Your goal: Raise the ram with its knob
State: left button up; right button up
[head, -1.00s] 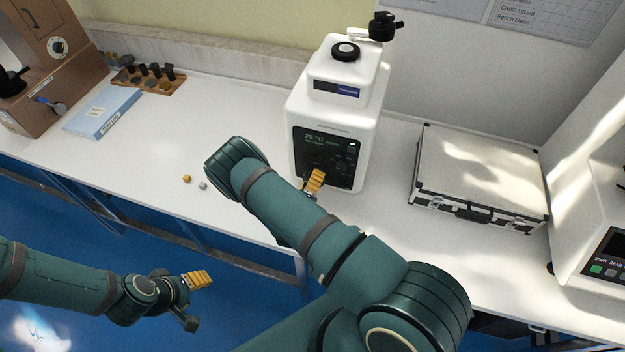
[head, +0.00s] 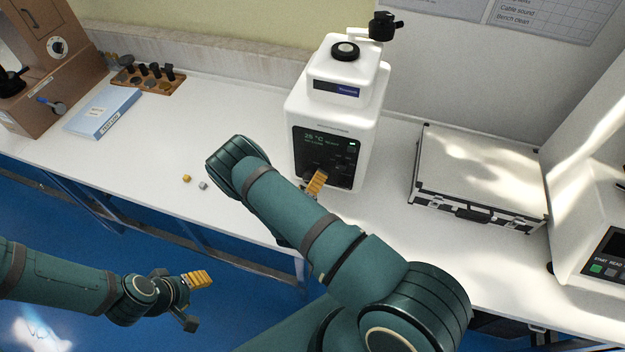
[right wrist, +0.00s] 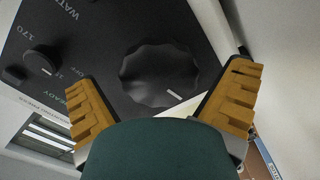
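A white tester (head: 350,118) stands on the bench, with a dark front panel (head: 343,150) and a lit readout showing 25 °C. In the right wrist view a large scalloped black knob (right wrist: 160,75) with a pale pointer mark sits on that dark panel. My right gripper (head: 315,183) is at the lower part of the panel. In the right wrist view its yellow-padded fingers (right wrist: 163,105) are wide apart, with the knob between them; contact cannot be seen. My left gripper (head: 193,300) is open and empty, low in front of the bench. I cannot make out the ram.
A smaller knob (right wrist: 42,60) is left of the large one. A silver case (head: 480,175) lies right of the tester, and another white machine (head: 590,235) is at far right. A brown machine (head: 45,60), blue box (head: 103,112) and wooden tray (head: 148,80) are at left.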

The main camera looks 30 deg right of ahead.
jog(key=v, duration=1.2)
jog(key=shift+s, duration=0.1)
dwell(0.4)
